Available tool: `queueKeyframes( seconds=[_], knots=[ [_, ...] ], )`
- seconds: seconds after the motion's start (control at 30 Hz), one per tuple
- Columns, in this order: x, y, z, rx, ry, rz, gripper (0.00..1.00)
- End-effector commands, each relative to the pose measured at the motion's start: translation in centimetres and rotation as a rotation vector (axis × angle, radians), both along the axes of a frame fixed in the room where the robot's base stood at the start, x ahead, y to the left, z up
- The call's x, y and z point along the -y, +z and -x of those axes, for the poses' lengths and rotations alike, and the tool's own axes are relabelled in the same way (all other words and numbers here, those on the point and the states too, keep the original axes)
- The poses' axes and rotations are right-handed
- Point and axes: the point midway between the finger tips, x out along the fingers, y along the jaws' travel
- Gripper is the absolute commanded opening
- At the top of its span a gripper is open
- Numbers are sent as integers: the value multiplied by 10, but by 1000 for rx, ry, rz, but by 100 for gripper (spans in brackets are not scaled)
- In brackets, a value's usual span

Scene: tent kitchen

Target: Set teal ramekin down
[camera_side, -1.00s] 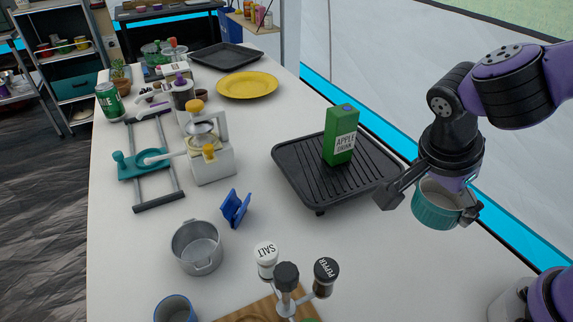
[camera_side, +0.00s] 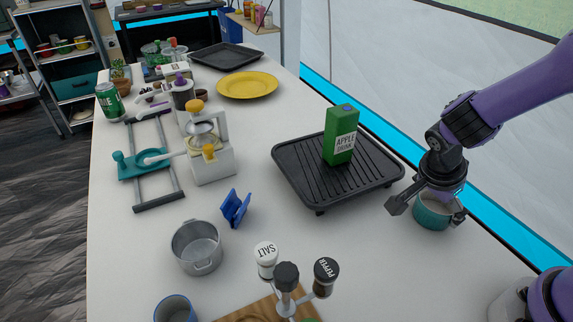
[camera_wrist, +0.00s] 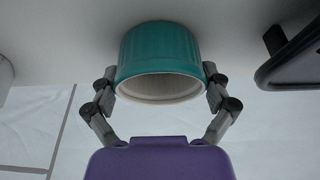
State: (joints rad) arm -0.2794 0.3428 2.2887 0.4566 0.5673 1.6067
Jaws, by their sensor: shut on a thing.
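The teal ramekin (camera_side: 431,214) is at the right of the white table in the side view, right of the black grill pan. It is upright, with a ribbed teal outside and a pale inside. My gripper (camera_side: 428,205) is shut on it from above, one finger on each side. In the wrist view the ramekin (camera_wrist: 160,58) sits between the two fingers (camera_wrist: 160,88), with its rim toward the camera. Its base is very close to the table top or touching it; I cannot tell which.
The black grill pan (camera_side: 300,186) holds a green apple drink carton (camera_side: 341,135) just left of my gripper. Salt (camera_side: 266,258) and pepper (camera_side: 325,275) shakers stand at the front. The table (camera_side: 385,265) is bare between them and the ramekin.

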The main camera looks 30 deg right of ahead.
Motion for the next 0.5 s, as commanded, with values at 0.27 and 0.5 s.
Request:
queueKeyframes(
  seconds=[0.27, 0.5],
  knots=[
    [0, -2, 0, 0, 1, 0, 100],
    [0, -2, 0, 1, 1, 0, 100]
  ],
)
